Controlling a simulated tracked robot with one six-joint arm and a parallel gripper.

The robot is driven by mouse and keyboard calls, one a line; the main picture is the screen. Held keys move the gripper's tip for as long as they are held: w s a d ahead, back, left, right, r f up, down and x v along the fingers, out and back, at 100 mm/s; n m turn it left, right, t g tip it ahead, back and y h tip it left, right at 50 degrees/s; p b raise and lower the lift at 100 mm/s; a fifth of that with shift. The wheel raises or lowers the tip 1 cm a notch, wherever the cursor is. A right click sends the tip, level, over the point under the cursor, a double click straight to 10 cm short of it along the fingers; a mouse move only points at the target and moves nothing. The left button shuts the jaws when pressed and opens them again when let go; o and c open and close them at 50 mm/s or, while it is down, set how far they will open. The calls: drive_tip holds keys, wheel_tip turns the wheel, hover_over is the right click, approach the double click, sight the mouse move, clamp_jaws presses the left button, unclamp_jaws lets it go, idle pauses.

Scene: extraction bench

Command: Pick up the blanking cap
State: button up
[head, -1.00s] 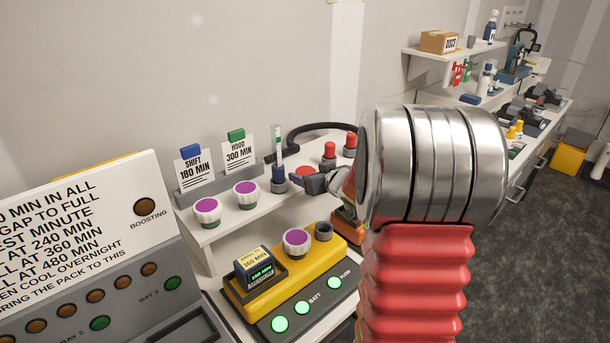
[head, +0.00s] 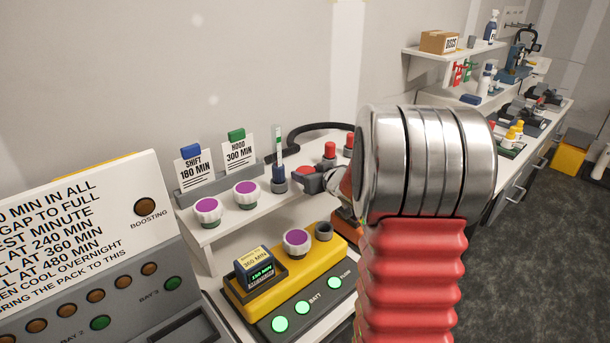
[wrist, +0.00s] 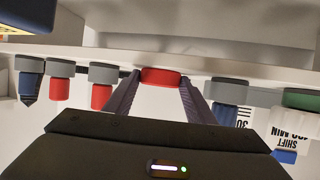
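The blanking cap, a flat red disc (wrist: 160,77), sits between my fingertips in the wrist view, at the level of the shelf surface. My gripper (wrist: 160,84) has one finger against each side of it, with no visible gap. In the head view my gripper (head: 312,182) is over the right part of the raised shelf, small and partly hidden by my arm. Whether the cap is clear of the shelf cannot be told.
White knobs with purple tops (head: 246,194) are farther left. A yellow charger (head: 268,290) lies below. Sign cards (head: 238,155) stand at the back.

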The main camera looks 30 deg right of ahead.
drive_tip(key=c, duration=0.6)
drive_tip(key=shift+r, duration=0.2)
wheel_tip(320, 180, up, 10)
drive_tip(key=shift+f, duration=0.15)
idle(0.7)
